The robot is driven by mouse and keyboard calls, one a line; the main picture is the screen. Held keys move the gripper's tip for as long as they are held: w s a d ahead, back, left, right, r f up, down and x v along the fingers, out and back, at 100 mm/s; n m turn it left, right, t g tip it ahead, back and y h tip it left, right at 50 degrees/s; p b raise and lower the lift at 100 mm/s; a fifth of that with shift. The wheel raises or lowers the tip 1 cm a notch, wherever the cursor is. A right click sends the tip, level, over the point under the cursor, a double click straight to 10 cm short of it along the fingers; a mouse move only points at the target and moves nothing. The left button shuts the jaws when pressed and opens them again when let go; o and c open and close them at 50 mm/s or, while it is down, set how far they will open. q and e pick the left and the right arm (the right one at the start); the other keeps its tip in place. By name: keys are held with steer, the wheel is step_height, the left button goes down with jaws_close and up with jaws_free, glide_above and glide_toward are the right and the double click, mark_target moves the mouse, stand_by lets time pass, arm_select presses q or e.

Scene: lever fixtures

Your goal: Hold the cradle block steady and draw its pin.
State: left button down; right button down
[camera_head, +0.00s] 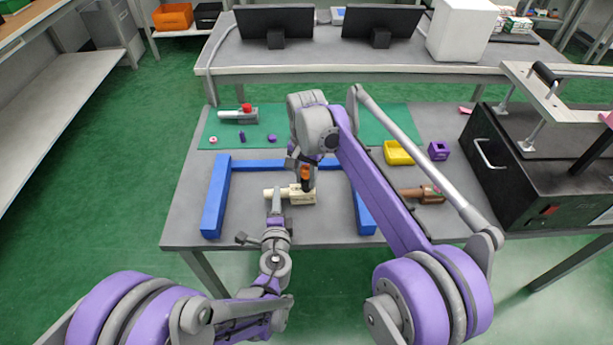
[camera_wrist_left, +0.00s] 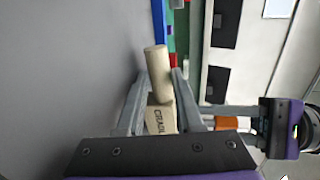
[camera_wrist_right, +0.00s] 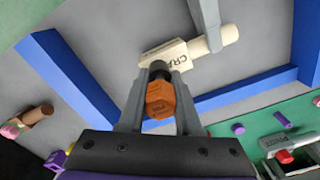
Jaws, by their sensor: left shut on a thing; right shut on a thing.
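The cream cradle block (camera_head: 303,198), lettered on its face, lies inside the blue frame, with a round cream stub (camera_head: 268,193) on its left. My left gripper (camera_head: 277,205) is shut on the block at the stub end; the left wrist view shows the block (camera_wrist_left: 161,118) between its fingers. The pin has an orange faceted head (camera_wrist_right: 160,100) and a black part (camera_wrist_right: 159,69) beyond it, against the block. My right gripper (camera_wrist_right: 160,84) is shut on the orange head from above. How deep the pin sits in the block is hidden.
The blue frame (camera_head: 216,197) borders the block on three sides. A brown-handled piece (camera_head: 422,194), a yellow bin (camera_head: 398,152) and a purple block (camera_head: 438,151) are at right. A red-knobbed lever fixture (camera_head: 238,115) is at back left. A black box (camera_head: 530,170) stands far right.

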steer(key=shift+d+r, duration=0.15)
steer(key=shift+r, duration=0.75)
steer(key=shift+f, duration=0.15)
steer(key=shift+a+f, duration=0.6)
steer(key=c, duration=0.5)
jaws_free()
steer(key=shift+r, duration=0.15)
step_height(320, 180, up, 12)
steer(key=shift+f, duration=0.1)
